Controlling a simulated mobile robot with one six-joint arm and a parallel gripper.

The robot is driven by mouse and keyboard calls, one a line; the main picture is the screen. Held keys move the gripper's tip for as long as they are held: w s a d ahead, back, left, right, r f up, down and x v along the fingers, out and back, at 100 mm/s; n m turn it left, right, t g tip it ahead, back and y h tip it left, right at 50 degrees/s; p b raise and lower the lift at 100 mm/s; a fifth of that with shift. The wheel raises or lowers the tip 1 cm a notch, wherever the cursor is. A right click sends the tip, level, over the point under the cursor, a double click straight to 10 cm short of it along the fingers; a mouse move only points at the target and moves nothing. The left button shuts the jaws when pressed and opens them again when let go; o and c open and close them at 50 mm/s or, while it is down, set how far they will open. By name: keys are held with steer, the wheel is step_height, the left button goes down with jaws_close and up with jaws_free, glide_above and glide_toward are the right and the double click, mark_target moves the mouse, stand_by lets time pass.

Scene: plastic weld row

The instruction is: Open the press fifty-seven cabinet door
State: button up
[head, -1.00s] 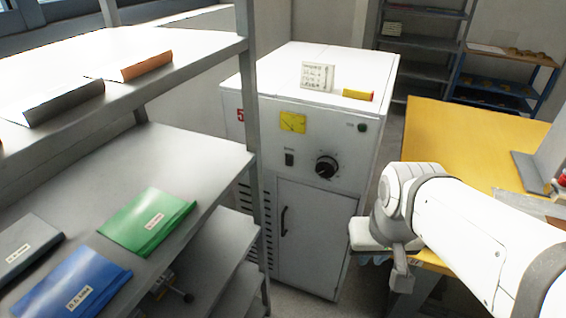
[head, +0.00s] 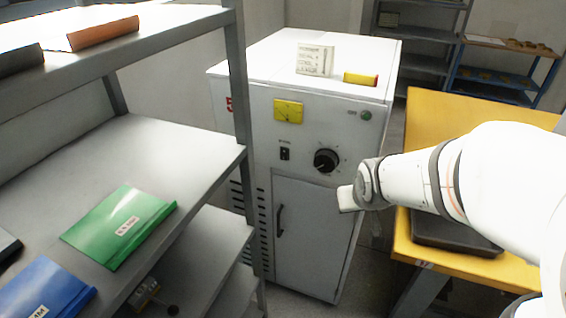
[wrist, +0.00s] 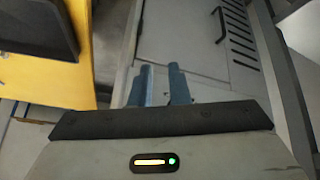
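The press cabinet (head: 305,125) is a white box with a red marking starting with 5, the rest hidden behind a shelf post. Its lower door (head: 310,235) looks shut, with a dark vertical bar handle (head: 281,220) on its left side. In the wrist view the door (wrist: 190,40) shows with the handle (wrist: 220,25) at the upper right. My gripper (wrist: 162,82) has two blue-grey fingers with a narrow gap between them and nothing held. It points toward the door, apart from the handle. In the head view the fingers cannot be made out.
A grey shelf unit (head: 190,165) with green (head: 120,225) and blue (head: 45,290) folders stands at left, its post close to the cabinet. A yellow table (head: 460,115) with a dark tray (head: 455,237) stands at right. Some floor shows between cabinet and table.

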steer(key=w+a+f+n+t+y+b, duration=0.15)
steer(key=w+f+b, duration=0.25)
steer(key=w+f, duration=0.45)
steer(key=n+t+y+b, duration=0.3)
steer(key=t+y+b, duration=0.25)
steer(key=b, duration=0.35)
glide_toward(279, 222)
steer(key=w+d+r, duration=0.3)
steer(key=w+d, duration=0.1)
steer(key=a+f+n+t+y+b, duration=0.1)
steer(key=a+f+y+b, duration=0.25)
steer(key=f, duration=0.25)
steer(key=shift+y, duration=0.25)
steer(key=x, duration=0.7)
steer(key=shift+s+a+r, duration=0.2)
steer(key=shift+s+a, duration=0.05)
steer(key=shift+a, duration=0.15)
steer(key=shift+c, duration=0.5)
jaws_close()
